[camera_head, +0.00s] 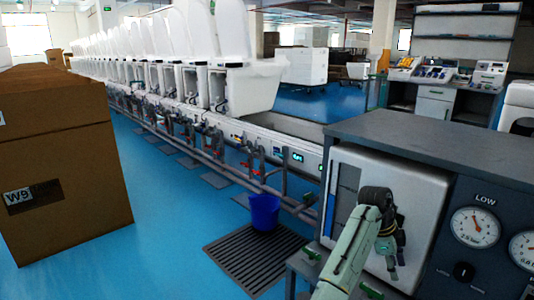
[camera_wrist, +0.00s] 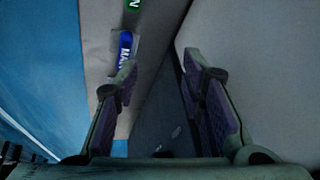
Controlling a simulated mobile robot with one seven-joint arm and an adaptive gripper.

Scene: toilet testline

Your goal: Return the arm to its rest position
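My pale green arm (camera_head: 352,250) reaches up from the bottom edge in the head view and bends at a dark joint. My gripper (camera_head: 392,272) hangs from it with the fingers pointing down, in front of the white front panel of a grey cabinet. In the wrist view my gripper (camera_wrist: 160,82) has its two fingers wide apart, with nothing held between them. A grey surface and a dark gap show beyond the fingers. I cannot tell how far the fingertips are from the panel.
The grey cabinet (camera_head: 430,135) with dial gauges (camera_head: 475,227) stands close at the right. A blue bucket (camera_head: 265,211) stands on a dark floor grate (camera_head: 240,262). Cardboard boxes (camera_head: 75,130) stand at the left. A row of toilets (camera_head: 240,85) lines the back. Blue floor lies open between.

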